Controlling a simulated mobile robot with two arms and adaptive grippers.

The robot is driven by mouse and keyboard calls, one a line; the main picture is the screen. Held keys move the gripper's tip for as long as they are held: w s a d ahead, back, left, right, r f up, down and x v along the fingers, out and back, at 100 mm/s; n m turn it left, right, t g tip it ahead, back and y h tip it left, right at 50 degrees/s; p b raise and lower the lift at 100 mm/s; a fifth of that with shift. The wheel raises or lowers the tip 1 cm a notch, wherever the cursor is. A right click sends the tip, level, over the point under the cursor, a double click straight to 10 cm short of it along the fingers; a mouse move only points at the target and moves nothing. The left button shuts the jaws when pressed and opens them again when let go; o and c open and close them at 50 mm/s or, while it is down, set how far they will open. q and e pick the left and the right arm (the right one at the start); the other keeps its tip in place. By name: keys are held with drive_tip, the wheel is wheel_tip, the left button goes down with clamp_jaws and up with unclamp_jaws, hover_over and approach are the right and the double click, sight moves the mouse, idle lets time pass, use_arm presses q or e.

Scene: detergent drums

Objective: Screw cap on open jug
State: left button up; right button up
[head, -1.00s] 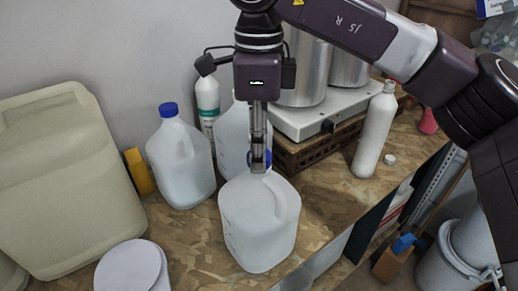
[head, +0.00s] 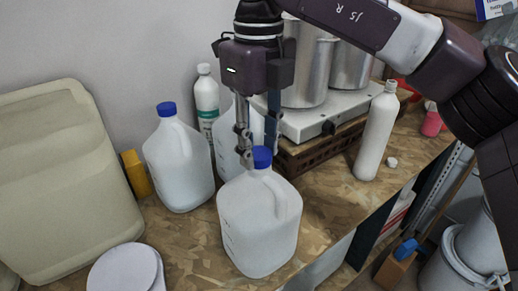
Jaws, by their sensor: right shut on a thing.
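The front white jug (head: 259,228) stands upright on the wooden worktop, its handle towards the right. A blue cap (head: 262,157) sits at the top of its neck. My right gripper (head: 260,156) points down from above, with one finger on each side of the cap, shut on it. Whether the cap is fully seated on the thread cannot be told. Another jug (head: 180,165) with a blue cap stands to the left. A third jug (head: 226,134) stands behind, its top hidden by my gripper. My left gripper is out of view.
A big beige canister (head: 60,180) fills the left, with a white round lid (head: 126,268) before it. Metal pots (head: 306,70) are behind. Worktop right of the front jug is clear.

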drive_tip(key=shift+f, duration=0.1)
drive_tip(key=shift+m, duration=0.4)
drive_tip(key=m+b, duration=0.1)
drive_tip(key=m, duration=0.2)
drive_tip(key=shift+f, duration=0.1)
drive_tip(key=shift+m+b, duration=0.45)
drive_tip(key=shift+m, duration=0.75)
drive_tip(key=o, duration=0.5)
drive_tip(key=shift+r, duration=0.3)
